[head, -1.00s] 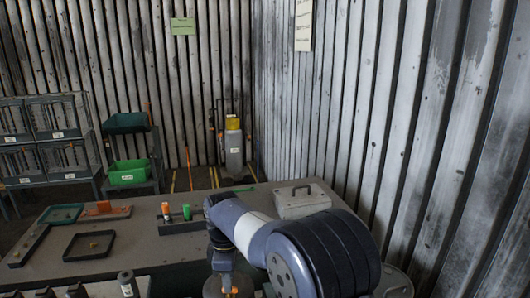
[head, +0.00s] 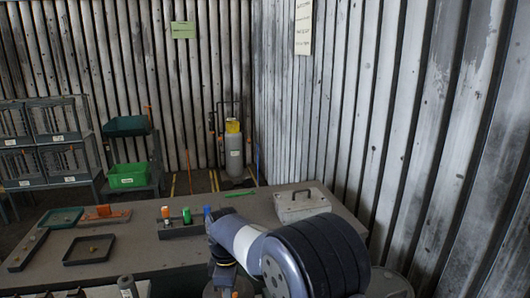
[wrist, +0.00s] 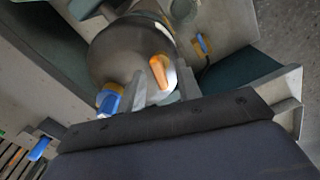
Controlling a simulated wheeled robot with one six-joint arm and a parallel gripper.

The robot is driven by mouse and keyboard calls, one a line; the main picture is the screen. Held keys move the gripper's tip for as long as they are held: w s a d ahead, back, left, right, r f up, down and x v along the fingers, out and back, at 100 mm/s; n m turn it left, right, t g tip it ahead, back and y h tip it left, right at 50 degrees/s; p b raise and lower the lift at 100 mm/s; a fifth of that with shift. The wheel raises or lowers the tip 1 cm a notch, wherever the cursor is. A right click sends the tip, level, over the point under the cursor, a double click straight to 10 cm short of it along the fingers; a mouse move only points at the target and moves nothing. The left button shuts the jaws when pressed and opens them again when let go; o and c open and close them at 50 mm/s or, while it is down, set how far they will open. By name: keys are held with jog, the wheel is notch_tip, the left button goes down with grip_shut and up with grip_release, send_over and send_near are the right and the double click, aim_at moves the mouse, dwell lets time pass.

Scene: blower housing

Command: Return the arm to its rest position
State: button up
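My arm is folded low at the front of the table in the head view, its links covering the table's front middle. My gripper (wrist: 163,88) shows in the wrist view, with its two grey fingers apart and nothing clearly held between them. Beyond the fingers is a rounded grey housing (wrist: 122,52) with an orange tab (wrist: 158,72) and a blue part (wrist: 110,98) near it. I cannot tell from this view how far the fingers are from the housing. The gripper's fingertips are not visible in the head view.
On the grey table (head: 140,225) are a rack (head: 178,231) with orange, green and blue pieces, a handled grey case (head: 302,204), a green strip (head: 240,194), a dark tray (head: 88,249) and a green tray (head: 62,218). A corrugated wall (head: 400,130) stands close on the right.

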jog(key=m, duration=0.5)
jog(key=shift+r+m, duration=0.15)
jog(key=shift+m, duration=0.15)
jog(key=m, duration=0.5)
jog(key=shift+b, duration=0.4)
jog(key=m, duration=0.6)
jog(key=shift+b, duration=0.35)
jog(key=m+b, duration=0.1)
jog(key=m, duration=0.4)
